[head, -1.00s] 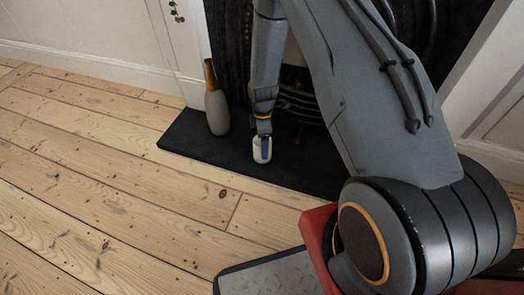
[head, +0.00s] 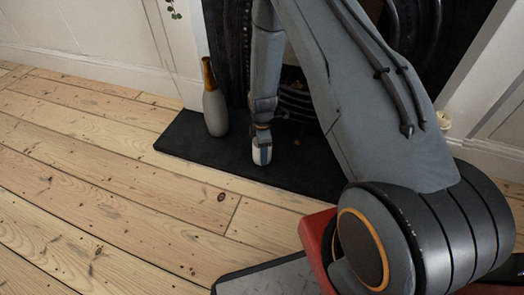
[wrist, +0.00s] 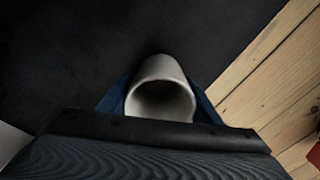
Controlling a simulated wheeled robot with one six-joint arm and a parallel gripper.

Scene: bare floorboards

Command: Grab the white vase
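The white vase (head: 256,156) is at the tip of my arm, low over the black hearth slab. In the wrist view the white vase (wrist: 160,76) shows its round open mouth towards the camera. My gripper (head: 262,153) points down, with a blue finger in front of the vase. In the wrist view the blue fingers of my gripper (wrist: 160,100) lie on both sides of the vase, with no clear gap. Whether they press on it cannot be told. The vase's base seems to be at the slab, but contact is unclear.
A grey bottle-shaped vase with an amber neck (head: 214,105) stands on the black slab (head: 187,145), left of my gripper. A dark fireplace is behind. A small pale object (head: 444,121) is at the right. Bare floorboards (head: 100,190) are clear at the left and front.

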